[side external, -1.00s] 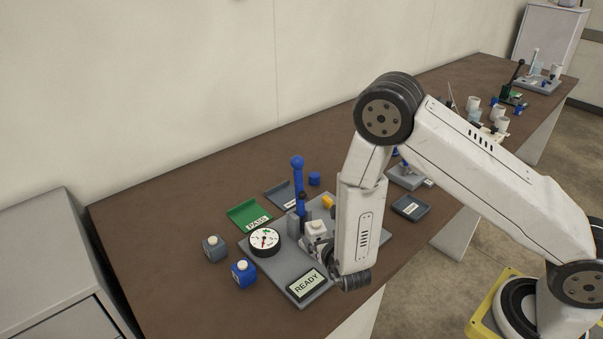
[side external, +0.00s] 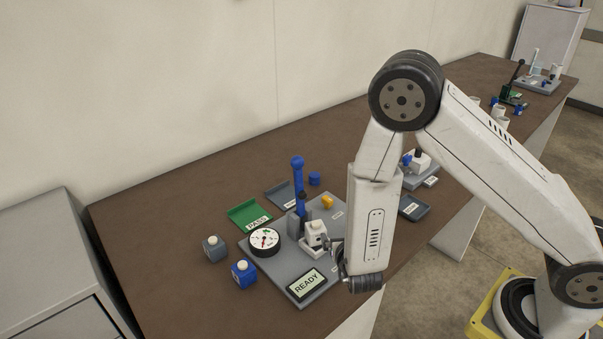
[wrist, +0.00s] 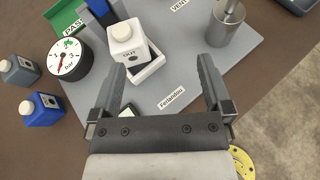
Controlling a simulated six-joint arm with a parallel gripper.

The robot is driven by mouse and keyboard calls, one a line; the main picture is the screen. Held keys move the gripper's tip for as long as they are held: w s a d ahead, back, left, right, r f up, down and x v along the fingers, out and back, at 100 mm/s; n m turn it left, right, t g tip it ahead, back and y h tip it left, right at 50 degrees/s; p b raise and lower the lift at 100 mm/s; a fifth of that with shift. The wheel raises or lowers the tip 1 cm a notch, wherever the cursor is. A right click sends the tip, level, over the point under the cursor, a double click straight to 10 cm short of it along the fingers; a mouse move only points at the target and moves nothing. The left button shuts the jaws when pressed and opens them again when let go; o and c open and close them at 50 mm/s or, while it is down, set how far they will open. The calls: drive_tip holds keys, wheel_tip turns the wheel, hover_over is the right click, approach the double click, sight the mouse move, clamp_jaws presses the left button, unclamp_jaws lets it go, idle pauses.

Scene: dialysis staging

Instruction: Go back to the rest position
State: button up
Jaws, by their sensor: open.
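My gripper (wrist: 160,85) is open and empty in the wrist view, its two fingers spread above the grey station board (wrist: 190,60). A white bottle-like block (wrist: 128,42) with a round cap sits in a white holder (wrist: 151,66) just beyond the left finger, apart from it as far as I can tell. In the side view my gripper (side external: 334,252) is low at the board's right side, beside the white block (side external: 316,233); its fingers are partly hidden by the wrist. A rest position is not marked in the views.
A gauge (side external: 264,241), a blue lever (side external: 299,185) and a READY display (side external: 306,284) are on the board. A green PASS tray (side external: 250,214) lies behind. Grey (side external: 214,248) and blue (side external: 243,273) bottles stand left. A metal cup (wrist: 226,25) stands right in the wrist view.

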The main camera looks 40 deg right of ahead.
drive_tip(key=s+d+r+m+g+y, duration=0.1)
drive_tip(key=s+d+r+m+g, duration=0.2)
drive_tip(key=s+m+g, duration=0.45)
drive_tip(key=s+d+r+m+g, duration=0.3)
drive_tip(key=s+d+m+g, duration=0.15)
drive_tip(key=m, duration=0.55)
drive_tip(key=w+a+r+m+t+y, duration=0.1)
drive_tip(key=a+r+m+t+y, duration=0.2)
drive_tip(key=m, duration=0.8)
drive_tip(key=shift+w+a+r+t+y, duration=0.4)
drive_tip(key=shift+a+r+y, duration=0.9)
drive_tip(key=shift+y, duration=0.5)
drive_tip(key=shift+c, duration=0.2)
drive_tip(key=shift+c, duration=0.4)
